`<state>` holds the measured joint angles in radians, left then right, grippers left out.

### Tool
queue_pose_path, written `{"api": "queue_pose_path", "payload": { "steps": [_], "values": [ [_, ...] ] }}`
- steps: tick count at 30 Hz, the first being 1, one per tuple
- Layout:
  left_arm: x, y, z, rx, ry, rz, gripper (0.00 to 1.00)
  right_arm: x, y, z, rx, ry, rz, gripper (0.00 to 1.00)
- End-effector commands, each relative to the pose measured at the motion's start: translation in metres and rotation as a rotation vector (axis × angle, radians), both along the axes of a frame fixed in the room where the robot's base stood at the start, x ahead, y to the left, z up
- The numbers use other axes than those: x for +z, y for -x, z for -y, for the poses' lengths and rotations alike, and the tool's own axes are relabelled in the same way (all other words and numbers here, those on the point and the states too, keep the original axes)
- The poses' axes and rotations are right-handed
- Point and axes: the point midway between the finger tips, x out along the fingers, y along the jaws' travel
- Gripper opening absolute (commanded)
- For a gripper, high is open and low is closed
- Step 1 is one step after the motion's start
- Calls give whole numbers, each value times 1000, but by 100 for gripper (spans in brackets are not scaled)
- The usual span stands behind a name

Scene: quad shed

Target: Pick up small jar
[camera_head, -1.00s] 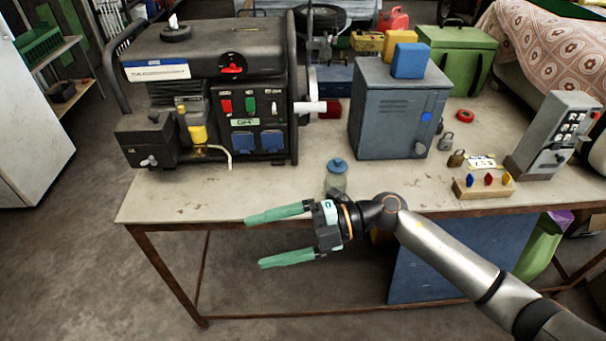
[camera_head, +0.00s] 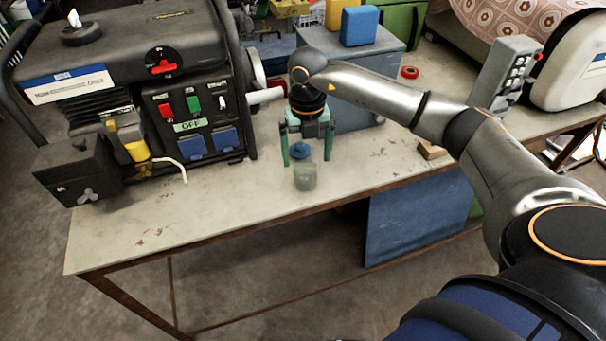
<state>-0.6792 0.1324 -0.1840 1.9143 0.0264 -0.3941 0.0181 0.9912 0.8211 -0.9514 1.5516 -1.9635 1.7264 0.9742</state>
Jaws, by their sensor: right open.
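The small jar (camera_head: 305,178) is pale greenish glass with a blue lid (camera_head: 300,151). It stands near the front edge of the workbench (camera_head: 215,209). My right gripper (camera_head: 307,163) points down toward the bench, with its two green fingers spread to the left and right of the jar's lid in the picture. The fingers are apart and hold nothing. I cannot tell whether the fingertips are level with the jar or behind it. My left gripper is not in view.
A black generator (camera_head: 130,84) with switches stands on the bench to the left. A grey metal cabinet (camera_head: 345,117) with a blue box (camera_head: 359,26) on top is behind my right arm. A grey keypad device (camera_head: 505,72) stands at the right. The bench's front left is clear.

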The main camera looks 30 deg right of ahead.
Motion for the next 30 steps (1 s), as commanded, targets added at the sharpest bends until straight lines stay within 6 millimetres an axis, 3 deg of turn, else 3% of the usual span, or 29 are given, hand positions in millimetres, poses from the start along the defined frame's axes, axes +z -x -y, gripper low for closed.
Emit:
{"api": "queue_pose_path", "payload": {
  "steps": [18, 26, 30],
  "values": [
    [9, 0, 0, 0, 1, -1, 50, -71, -1, -2, 3, -3, -2, 100],
    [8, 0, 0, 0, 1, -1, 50, -74, -1, -2, 3, -3, 1, 100],
    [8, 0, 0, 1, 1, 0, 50, -74, -1, -2, 3, -3, 1, 85]
  ]
}}
